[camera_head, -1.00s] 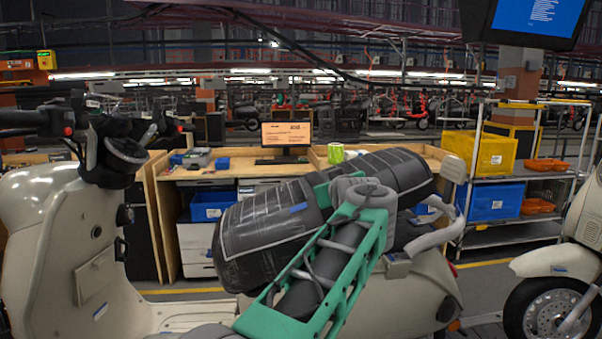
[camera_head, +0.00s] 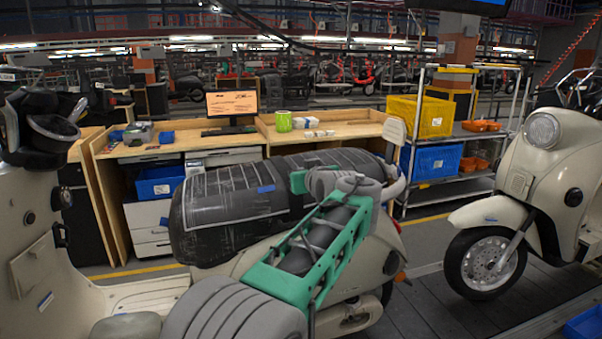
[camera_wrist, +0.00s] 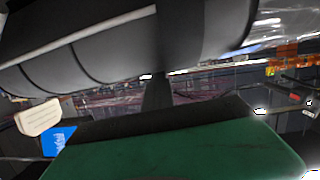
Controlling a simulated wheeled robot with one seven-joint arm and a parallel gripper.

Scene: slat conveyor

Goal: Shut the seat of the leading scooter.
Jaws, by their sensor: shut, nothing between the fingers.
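The near cream scooter (camera_head: 33,235) faces left, in front of the one at right. Its long black seat (camera_head: 225,215) lies over the body, tilted in the picture, its left end low and close to the cream bodywork. The seat's right part is partly behind my green arm link, and I cannot tell whether it is latched. In the wrist view a dark curved surface, seemingly the seat (camera_wrist: 110,45), fills the top. My gripper (camera_wrist: 157,82) shows there as a dark shut post, empty, close against that surface; contact is unclear. In the head view its fingers are hidden behind my wrist.
A second cream scooter (camera_head: 540,175) stands at right, its front wheel on the slat floor. Behind are a wooden workbench (camera_head: 165,146) with a monitor (camera_head: 232,103) and a shelf rack (camera_head: 468,187) with a yellow crate (camera_head: 420,117). Floor between the scooters is open.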

